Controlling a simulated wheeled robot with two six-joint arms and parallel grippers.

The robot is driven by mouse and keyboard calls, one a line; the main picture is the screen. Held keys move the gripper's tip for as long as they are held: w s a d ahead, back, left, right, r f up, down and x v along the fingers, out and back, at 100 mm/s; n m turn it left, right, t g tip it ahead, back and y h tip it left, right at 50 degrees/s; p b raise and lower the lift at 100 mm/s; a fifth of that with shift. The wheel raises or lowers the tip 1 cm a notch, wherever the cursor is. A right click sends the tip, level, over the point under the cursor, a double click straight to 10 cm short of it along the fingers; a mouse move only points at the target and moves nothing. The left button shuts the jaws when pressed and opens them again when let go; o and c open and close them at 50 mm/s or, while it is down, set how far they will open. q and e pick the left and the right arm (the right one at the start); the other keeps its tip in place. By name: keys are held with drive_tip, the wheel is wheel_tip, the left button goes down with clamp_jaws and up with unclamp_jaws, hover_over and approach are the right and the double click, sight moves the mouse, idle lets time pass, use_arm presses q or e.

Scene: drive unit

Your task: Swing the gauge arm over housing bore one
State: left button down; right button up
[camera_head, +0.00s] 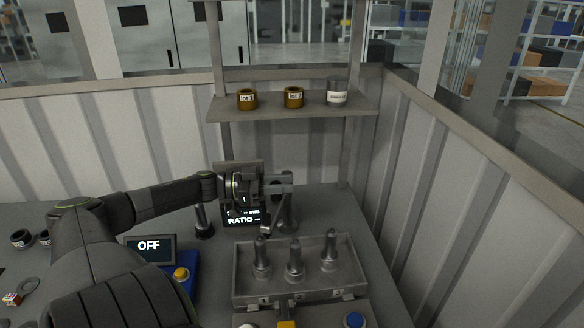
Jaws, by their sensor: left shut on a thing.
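My left arm reaches in from the left, and its left gripper (279,184) is shut on a grey part at the back of the bench. This seems to be the gauge arm (286,213), a dark grey upright piece largely hidden by the gripper. A grey housing (242,284) stands in front and to the right of the gripper. The bores themselves cannot be made out. My right gripper is not in view.
A display reading RATIO (242,217) stands behind my left arm. A blue unit (187,272) with a yellow button and an OFF screen (150,248) is left of the housing. A blue button (355,320) lies in front. A shelf (290,110) with several jars is behind.

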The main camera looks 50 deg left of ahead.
use_arm(q)
drive_tip(key=shift+s+a+f, duration=0.15)
drive_tip(key=shift+s+a, duration=0.05)
drive_tip(key=shift+s, duration=0.05)
drive_tip(key=shift+s+f, duration=0.15)
